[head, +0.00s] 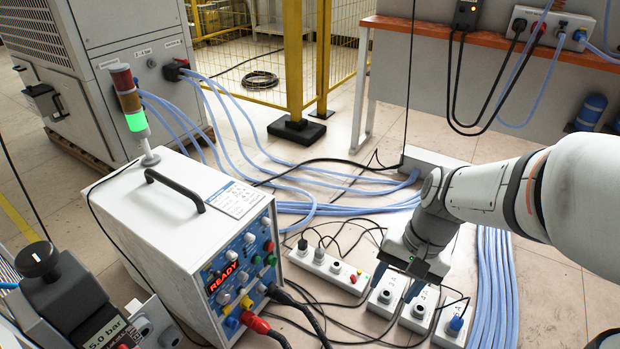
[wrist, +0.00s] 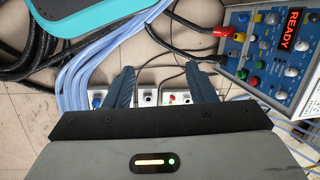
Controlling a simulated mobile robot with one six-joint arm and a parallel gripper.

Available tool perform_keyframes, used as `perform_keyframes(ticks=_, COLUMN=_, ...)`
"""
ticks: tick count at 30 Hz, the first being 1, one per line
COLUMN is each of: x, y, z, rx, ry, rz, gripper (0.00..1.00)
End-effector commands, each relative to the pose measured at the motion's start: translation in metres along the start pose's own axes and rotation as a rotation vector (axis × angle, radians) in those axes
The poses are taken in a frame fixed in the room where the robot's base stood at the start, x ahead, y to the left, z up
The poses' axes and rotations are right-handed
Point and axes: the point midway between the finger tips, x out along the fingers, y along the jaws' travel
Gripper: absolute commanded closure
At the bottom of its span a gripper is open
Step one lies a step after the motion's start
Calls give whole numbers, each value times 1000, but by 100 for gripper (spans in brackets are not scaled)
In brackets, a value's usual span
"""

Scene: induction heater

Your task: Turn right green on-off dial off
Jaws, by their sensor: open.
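The white induction heater (head: 150,215) stands at the centre left, with a blue front panel that reads READY in red. A green dial (head: 271,260) is at the right part of this panel, just below a red one (head: 268,246). The panel is at the upper right in the wrist view, where the green dial (wrist: 242,74) also shows. Its exact pointer angle is too small to tell. My gripper (head: 397,283) is open and empty, points down above white socket blocks, and is to the right of the panel, apart from it. Both fingers show in the wrist view (wrist: 160,72).
White socket blocks (head: 447,322) lie on the floor under my gripper. Light blue hoses (head: 494,280) and black cables run across the floor. A signal tower (head: 137,121) with its green segment lit stands on the heater. A control box (head: 72,290) is at the lower left.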

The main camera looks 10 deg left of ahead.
Motion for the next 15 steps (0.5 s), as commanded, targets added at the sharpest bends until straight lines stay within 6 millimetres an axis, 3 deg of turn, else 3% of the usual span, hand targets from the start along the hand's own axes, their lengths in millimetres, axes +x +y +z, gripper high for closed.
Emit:
perform_keyframes(ticks=6, x=25, y=-68, z=-30, rx=282, ry=-275, rz=-182, gripper=50)
perform_keyframes(ticks=15, x=74, y=-155, z=-80, rx=685, ry=-639, rz=-388, gripper=50)
